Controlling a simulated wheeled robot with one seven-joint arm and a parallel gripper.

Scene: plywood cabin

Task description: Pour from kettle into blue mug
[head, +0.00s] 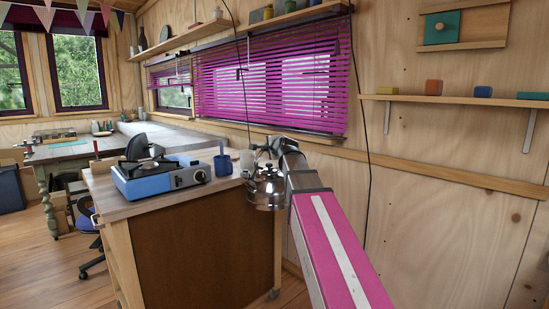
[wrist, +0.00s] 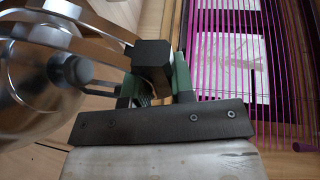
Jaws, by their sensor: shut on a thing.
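The shiny metal kettle (head: 267,190) hangs in my gripper just off the right end of the wooden counter, roughly upright in the head view. In the wrist view the kettle (wrist: 35,85) fills the left side, with its metal handle strips running to a dark grip block. My gripper (wrist: 155,85) is shut on that handle; in the head view my gripper (head: 268,150) is small and partly hidden by my arm. The blue mug (head: 223,164) stands upright on the counter, left of the kettle and apart from it.
A pale cup (head: 247,160) stands close behind the kettle. A wall with magenta blinds (head: 270,88) is behind. A black cord (head: 368,150) hangs at the right.

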